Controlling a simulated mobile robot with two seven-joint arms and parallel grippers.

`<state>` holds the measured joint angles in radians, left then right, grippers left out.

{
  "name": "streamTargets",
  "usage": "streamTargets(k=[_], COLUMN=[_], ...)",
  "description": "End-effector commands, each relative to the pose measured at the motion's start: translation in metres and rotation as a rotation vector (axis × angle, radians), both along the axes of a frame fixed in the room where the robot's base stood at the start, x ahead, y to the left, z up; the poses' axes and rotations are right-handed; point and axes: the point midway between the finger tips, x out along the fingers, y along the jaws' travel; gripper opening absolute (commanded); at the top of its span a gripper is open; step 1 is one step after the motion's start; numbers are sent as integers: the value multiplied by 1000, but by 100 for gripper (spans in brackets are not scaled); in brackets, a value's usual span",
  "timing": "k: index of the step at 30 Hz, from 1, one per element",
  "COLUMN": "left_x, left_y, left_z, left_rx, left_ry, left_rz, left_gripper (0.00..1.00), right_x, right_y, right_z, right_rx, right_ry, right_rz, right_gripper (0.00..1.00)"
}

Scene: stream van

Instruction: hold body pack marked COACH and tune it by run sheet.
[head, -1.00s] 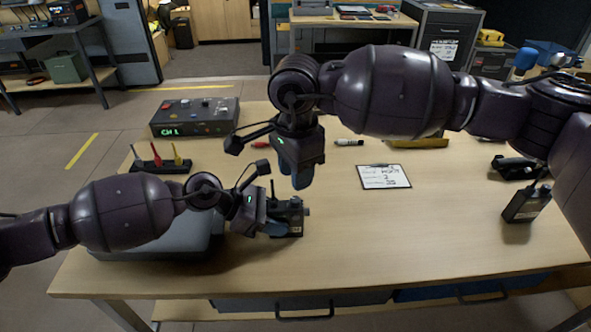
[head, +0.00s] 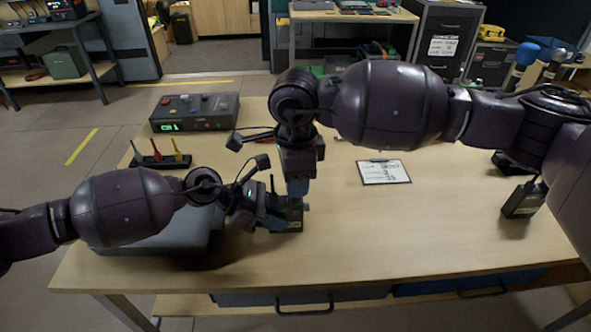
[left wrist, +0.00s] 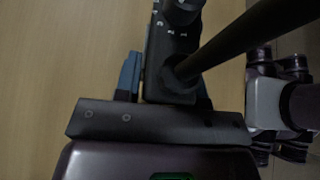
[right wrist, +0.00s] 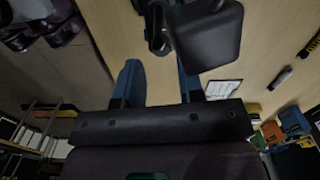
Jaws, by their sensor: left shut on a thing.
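A dark body pack (head: 293,212) with a thin antenna is near the front of the table, left of centre. My left gripper (head: 275,217) is shut on it; the pack also shows between the blue fingers in the left wrist view (left wrist: 172,50). No COACH mark can be read on it. My right gripper (head: 298,187) points down just above the pack, and its fingers partly hide it. In the right wrist view its blue fingers (right wrist: 158,85) are apart with nothing between them. The run sheet on a clipboard (head: 392,174) lies right of centre; its writing is too small to read.
Another dark pack (head: 521,203) stands at the table's right. A grey control box (head: 195,112) showing "CH 1" is at the back left. A rack of coloured tools (head: 160,160) is in front of it. A grey case lies under my left arm. The front centre-right tabletop is clear.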

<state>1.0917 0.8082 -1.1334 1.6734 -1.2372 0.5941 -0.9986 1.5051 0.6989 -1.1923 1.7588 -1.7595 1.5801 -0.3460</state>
Motion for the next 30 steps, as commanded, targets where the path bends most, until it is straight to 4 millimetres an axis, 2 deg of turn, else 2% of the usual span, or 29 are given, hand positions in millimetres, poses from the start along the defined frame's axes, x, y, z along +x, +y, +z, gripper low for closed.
streamTargets(k=[14,21,30], left_x=[0,0,0], left_y=[1,1,1], left_z=[-3,-3,-3], left_rx=[4,3,3], left_ry=[2,2,2], left_rz=[1,1,1], left_gripper=[7,7,7], right_x=[0,0,0], right_y=[0,0,0], right_z=[-32,-32,-32], right_rx=[1,1,1], right_ry=[3,2,1], right_rz=[1,-178,-258], right_gripper=[35,35,35])
